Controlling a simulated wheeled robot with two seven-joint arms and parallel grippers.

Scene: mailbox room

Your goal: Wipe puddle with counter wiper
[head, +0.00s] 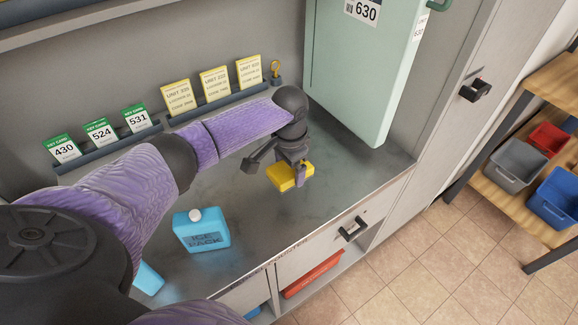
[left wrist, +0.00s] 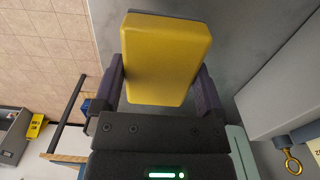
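The counter wiper is a yellow block (head: 281,177) with a dark layer along its far edge in the left wrist view (left wrist: 166,55). My left gripper (head: 293,172) has its two fingers on opposite sides of the block and is shut on it. The gripper holds it at or just over the grey counter (head: 345,178); contact with the surface is unclear. No clear puddle outline shows; the counter has only faint dark smudges and sheen. My right gripper is out of view.
A blue ice pack (head: 201,232) stands near the counter's front left. Key cards (head: 100,133) and yellow cards (head: 214,84) stand in racks along the back. An open pale green door (head: 362,75) hangs over the counter's right. A shelf with bins (head: 515,163) stands farther right.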

